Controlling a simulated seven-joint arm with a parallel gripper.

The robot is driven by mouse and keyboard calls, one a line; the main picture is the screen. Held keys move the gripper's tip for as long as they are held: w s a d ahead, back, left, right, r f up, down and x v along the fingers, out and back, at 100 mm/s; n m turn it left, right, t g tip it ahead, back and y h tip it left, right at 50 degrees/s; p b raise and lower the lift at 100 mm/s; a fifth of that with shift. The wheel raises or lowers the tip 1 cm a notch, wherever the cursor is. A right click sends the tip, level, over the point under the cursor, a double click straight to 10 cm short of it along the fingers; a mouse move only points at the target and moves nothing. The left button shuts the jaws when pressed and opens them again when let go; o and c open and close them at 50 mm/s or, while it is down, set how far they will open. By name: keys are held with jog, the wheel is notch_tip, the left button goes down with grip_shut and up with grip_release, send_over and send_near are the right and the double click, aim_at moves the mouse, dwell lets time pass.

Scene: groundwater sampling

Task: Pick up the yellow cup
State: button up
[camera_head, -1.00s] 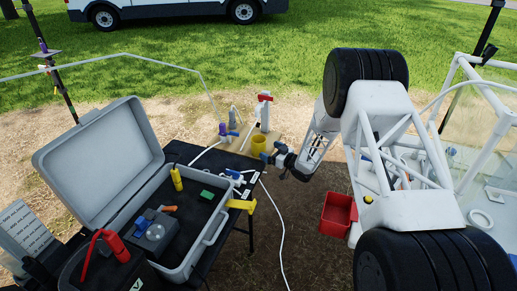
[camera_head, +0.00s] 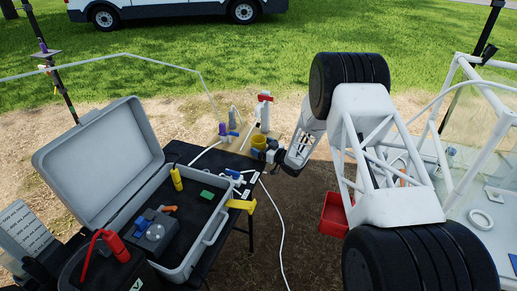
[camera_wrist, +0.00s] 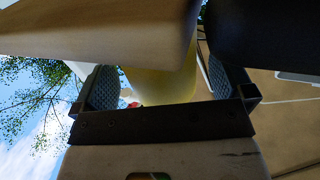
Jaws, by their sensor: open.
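The yellow cup (camera_head: 258,141) stands upright at the far end of the dark table, left of my gripper (camera_head: 266,153). My gripper reaches in from the right and overlaps the cup's lower right side in the head view. In the wrist view the pale yellow cup (camera_wrist: 168,88) shows between the two padded fingers, which are apart. I cannot tell whether either finger touches it. Part of the cup is hidden in the wrist view by large blurred shapes along the top.
A purple-topped bottle (camera_head: 223,131) and a red-handled white fitting (camera_head: 264,110) stand close behind the cup. A blue-and-white valve (camera_head: 235,175) with hoses lies nearer. An open grey case (camera_head: 200,245) fills the near table. A red bin (camera_head: 334,214) is below my arm.

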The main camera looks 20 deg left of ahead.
jog(key=shift+x, duration=1.05)
jog(key=shift+c, duration=0.3)
jog(key=c, duration=0.9)
